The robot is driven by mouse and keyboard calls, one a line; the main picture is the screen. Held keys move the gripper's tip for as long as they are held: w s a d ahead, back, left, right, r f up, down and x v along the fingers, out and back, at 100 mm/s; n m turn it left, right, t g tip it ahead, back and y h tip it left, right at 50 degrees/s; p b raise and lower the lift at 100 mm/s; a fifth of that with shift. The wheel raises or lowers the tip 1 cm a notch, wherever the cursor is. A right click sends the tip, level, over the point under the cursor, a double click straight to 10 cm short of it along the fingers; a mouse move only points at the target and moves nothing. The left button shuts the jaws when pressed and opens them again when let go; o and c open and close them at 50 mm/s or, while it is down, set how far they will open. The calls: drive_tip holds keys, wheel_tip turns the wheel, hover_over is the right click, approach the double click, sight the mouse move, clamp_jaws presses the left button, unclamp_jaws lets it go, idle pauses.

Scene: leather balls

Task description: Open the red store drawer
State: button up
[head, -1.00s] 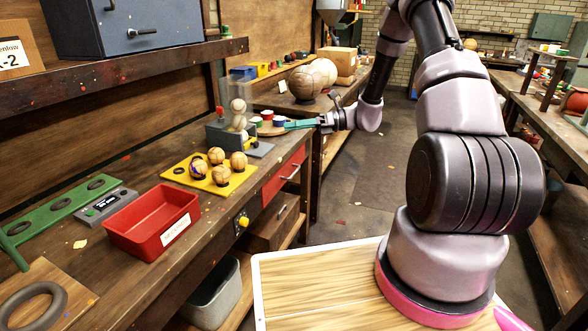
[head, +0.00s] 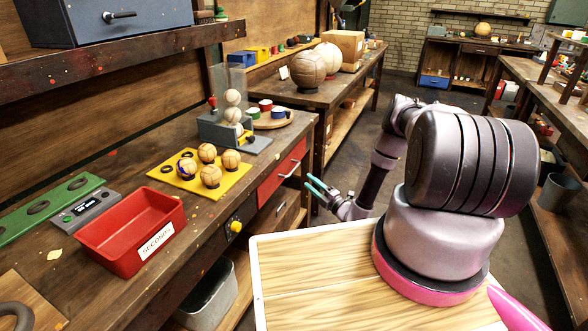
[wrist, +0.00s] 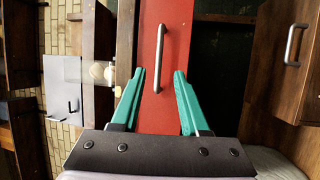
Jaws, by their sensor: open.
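The red store drawer (head: 272,187) is set in the front of the workbench and looks shut. It has a pale metal bar handle (head: 289,169). In the wrist view the red drawer front (wrist: 151,112) stands upright, with its handle (wrist: 160,56) ahead of and between the fingers. My gripper (head: 313,187) is open and empty, to the right of the drawer front and a little below the handle in the head view. Its teal fingers (wrist: 160,74) also show in the wrist view, apart from the handle as far as I can tell.
A wooden drawer (head: 277,210) with a metal handle sits below the red one. A red bin (head: 128,232), a yellow tray (head: 228,183) with several balls and a ball dispenser (head: 215,131) stand on the bench. A grey bin (head: 208,298) is under it.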

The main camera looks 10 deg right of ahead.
sight(294, 168)
drive_tip(key=x, duration=1)
clamp_jaws()
idle(1.2)
